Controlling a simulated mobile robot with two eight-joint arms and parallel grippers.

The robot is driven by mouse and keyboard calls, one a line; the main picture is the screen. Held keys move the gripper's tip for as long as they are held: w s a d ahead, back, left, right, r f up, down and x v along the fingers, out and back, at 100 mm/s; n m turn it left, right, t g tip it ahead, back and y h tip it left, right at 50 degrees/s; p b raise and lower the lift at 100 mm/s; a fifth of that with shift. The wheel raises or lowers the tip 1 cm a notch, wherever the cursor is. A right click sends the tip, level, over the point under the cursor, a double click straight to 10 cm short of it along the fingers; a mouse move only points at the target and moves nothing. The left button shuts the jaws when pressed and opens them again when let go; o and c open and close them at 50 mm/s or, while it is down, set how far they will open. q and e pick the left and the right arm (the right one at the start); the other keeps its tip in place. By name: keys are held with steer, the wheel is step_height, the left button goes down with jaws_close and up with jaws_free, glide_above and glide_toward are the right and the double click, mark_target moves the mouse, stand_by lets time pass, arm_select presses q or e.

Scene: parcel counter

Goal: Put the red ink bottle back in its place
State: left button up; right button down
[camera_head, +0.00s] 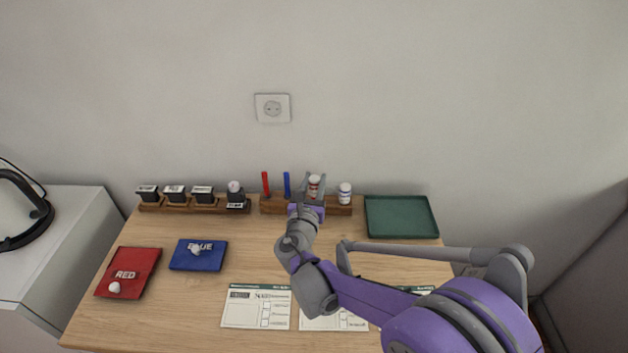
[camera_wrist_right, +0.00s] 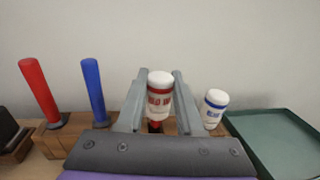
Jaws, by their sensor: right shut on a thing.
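The red ink bottle (camera_head: 314,185) is white with a red label and stands upright at the wooden holder (camera_head: 277,205) at the back of the table. In the right wrist view the bottle (camera_wrist_right: 160,95) is between the two fingers of my right gripper (camera_wrist_right: 157,98), which is shut on it. In the head view my right gripper (camera_head: 312,190) reaches the holder from the front. I cannot tell whether the bottle's base is seated in the holder, as the gripper hides it. My left gripper is not in view.
A blue-labelled bottle (camera_head: 345,193) stands just right of my gripper. Red (camera_head: 265,183) and blue (camera_head: 287,184) sticks stand left of it. A green tray (camera_head: 401,233) is at the right. Stamps (camera_head: 174,194), red (camera_head: 140,262) and blue (camera_head: 212,260) pads and forms (camera_head: 256,307) occupy the table.

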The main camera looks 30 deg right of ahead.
steer(key=shift+f+b, duration=0.65)
steer(key=shift+f, duration=0.4)
steer(key=c, duration=0.8)
jaws_free()
steer(key=shift+o, duration=0.2)
steer(key=shift+v, duration=2.6)
steer(key=o, duration=0.6)
steer(key=shift+c, duration=0.2)
